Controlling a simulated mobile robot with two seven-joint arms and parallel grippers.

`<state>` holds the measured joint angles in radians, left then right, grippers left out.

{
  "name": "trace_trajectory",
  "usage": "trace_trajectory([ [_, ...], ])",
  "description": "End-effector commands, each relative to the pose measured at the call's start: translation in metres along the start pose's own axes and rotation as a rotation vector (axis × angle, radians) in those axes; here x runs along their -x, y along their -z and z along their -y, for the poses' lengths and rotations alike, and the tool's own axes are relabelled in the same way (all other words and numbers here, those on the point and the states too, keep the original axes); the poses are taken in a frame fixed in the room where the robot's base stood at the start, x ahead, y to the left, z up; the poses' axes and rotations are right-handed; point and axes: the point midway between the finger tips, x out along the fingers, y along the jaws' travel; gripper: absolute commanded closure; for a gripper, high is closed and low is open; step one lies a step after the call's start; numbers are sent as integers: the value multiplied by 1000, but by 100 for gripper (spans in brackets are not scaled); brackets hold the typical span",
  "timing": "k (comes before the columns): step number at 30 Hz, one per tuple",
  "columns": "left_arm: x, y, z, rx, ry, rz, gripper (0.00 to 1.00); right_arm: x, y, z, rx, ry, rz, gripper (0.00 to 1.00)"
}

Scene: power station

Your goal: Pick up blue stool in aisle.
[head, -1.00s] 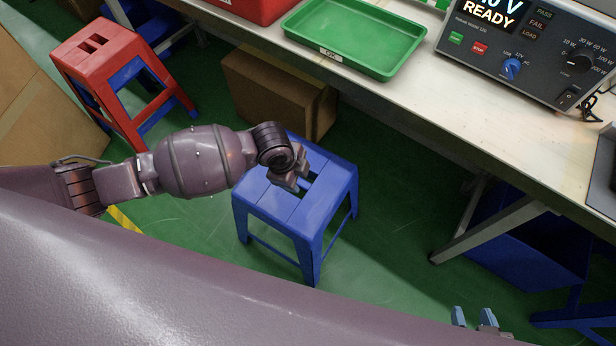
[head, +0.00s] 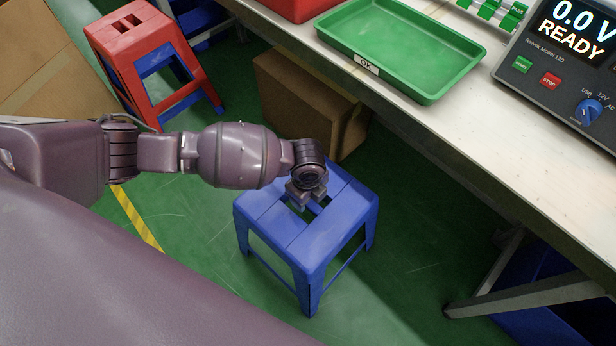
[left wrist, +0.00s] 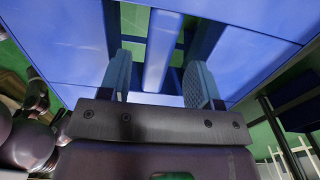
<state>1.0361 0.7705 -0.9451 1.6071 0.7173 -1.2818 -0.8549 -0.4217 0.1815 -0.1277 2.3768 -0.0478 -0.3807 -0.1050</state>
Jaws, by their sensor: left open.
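The blue stool (head: 285,232) stands upright on the green floor in the middle of the head view, with slots in its seat. My left gripper (head: 306,201) is over the seat at the slots, pointing down. In the left wrist view the blue seat (left wrist: 60,35) fills the upper part. There my left gripper (left wrist: 157,68) is open, its two fingers apart with the bar between the slots lying between them. Whether the fingertips are inside the slots is hard to tell. My right gripper is out of view.
A workbench (head: 425,125) with a green tray (head: 400,50) and a test unit (head: 560,70) runs along the right. A cardboard box (head: 305,100) sits behind the stool. A red-topped stool (head: 130,35) stands at the upper left. Floor in front is clear.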

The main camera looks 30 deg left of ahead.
Motion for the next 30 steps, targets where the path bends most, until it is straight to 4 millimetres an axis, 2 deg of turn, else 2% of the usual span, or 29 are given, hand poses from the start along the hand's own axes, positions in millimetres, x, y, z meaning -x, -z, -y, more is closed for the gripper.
trace_trajectory([
  [10, -46, 0, -6, 1, -7, -2, 43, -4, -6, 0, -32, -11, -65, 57],
  [21, -48, -1, -2, 1, 5, 0, 43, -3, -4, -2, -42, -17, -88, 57],
  [23, -48, -1, -2, 1, 5, 0, 50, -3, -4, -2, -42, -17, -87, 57],
  [30, -49, -1, -3, 1, 4, 0, 87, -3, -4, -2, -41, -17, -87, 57],
])
